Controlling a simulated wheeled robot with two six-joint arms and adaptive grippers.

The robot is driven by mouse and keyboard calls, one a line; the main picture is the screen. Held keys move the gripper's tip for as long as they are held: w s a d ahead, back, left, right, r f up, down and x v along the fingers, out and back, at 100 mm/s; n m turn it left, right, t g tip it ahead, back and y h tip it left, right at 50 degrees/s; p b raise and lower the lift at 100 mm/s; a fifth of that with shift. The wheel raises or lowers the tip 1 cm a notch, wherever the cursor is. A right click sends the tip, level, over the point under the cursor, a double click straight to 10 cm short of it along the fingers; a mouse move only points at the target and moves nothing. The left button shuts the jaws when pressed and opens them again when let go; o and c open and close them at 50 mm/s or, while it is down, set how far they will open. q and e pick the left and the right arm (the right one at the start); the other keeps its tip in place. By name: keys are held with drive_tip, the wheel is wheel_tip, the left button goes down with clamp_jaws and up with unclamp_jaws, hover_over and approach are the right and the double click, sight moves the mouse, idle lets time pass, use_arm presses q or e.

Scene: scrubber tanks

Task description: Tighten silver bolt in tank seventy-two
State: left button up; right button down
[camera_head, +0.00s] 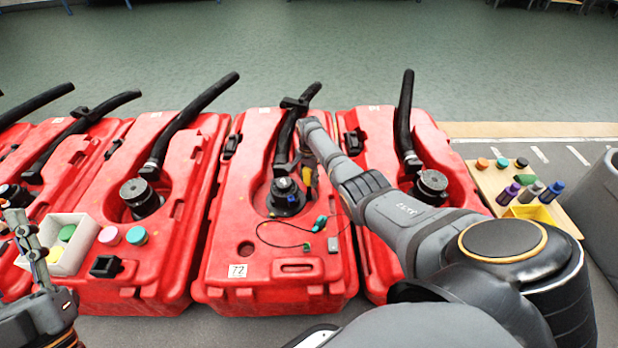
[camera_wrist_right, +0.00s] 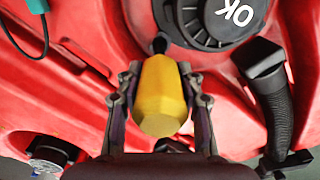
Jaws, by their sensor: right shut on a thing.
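Tank seventy-two (camera_head: 225,245) is a red tank in the middle of the head view, with a white "72" label (camera_head: 237,270). A round black cap (camera_head: 285,200) sits in its recess; the wrist view shows it marked "OK" (camera_wrist_right: 215,20). My right gripper (camera_head: 308,178) is over this tank, shut on a yellow tool handle (camera_wrist_right: 163,95). The handle's dark end (camera_wrist_right: 159,45) points at the cap's edge; I cannot tell whether it touches. I cannot make out the silver bolt. My left gripper (camera_head: 28,240) is at the far left, by a white box; its opening is unclear.
Similar red tanks stand close on both sides. Black hoses rise from them. A thin cable with a teal connector (camera_head: 320,223) lies on tank seventy-two. The white box (camera_head: 85,245) holds coloured caps. A wooden board (camera_head: 480,178) at right carries small bottles and caps.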

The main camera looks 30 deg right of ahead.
drive_tip(key=shift+s+f, duration=0.1)
drive_tip(key=shift+f, duration=0.05)
wheel_tip(320, 180, up, 5)
drive_tip(key=p, duration=0.5)
drive_tip(key=shift+p, duration=0.35)
